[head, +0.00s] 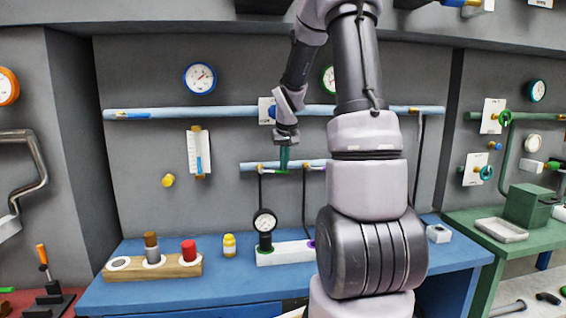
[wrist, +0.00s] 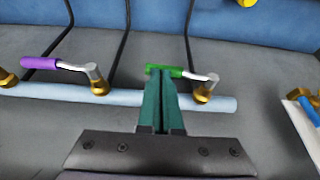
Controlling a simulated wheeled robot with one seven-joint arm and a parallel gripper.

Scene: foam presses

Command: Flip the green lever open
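The green lever (wrist: 166,70) has a green grip on a metal arm, joined to a brass valve (wrist: 204,92) on the short light-blue pipe (wrist: 120,98). It lies roughly along the pipe. In the head view the green lever (head: 275,171) shows just below the teal fingertips. My gripper (wrist: 160,80) is shut, its two teal fingers together with nothing seen between them. Its tips are right at the green grip; I cannot tell whether they touch it. In the head view my gripper (head: 284,158) points down at the short pipe.
A purple-handled lever (wrist: 40,63) sits on another brass valve of the same pipe. Dark thin pipes run from the valves to the blue bench (head: 215,290).

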